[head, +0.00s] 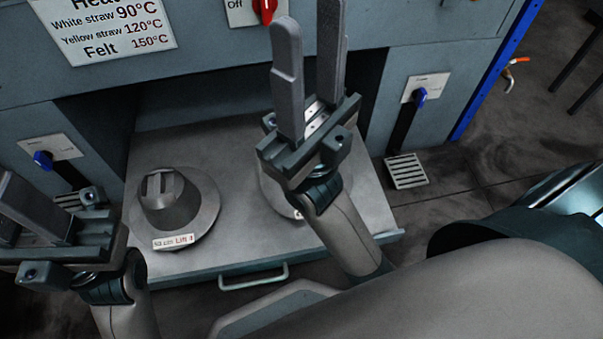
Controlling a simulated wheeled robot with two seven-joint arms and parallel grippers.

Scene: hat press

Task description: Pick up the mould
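A grey metal hat-shaped mould (172,206) with a wide round brim and a slotted crown stands on the pull-out tray (225,150). A white label is on its front brim. A second round grey piece (272,196) on the tray is mostly hidden behind my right gripper, so its shape cannot be told. My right gripper (309,50) is open and empty, above the tray's right half, fingers pointing up the picture. My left gripper (20,208) is at the left edge, left of the mould and apart from it. Its fingers are spread and partly cut off.
The press cabinet (225,70) stands behind the tray, with a temperature sign (110,27) and a red switch (266,8). Blue-handled levers (420,97) flank the tray. A drawer handle (253,277) is on the tray's front edge. A floor grate (405,171) lies right.

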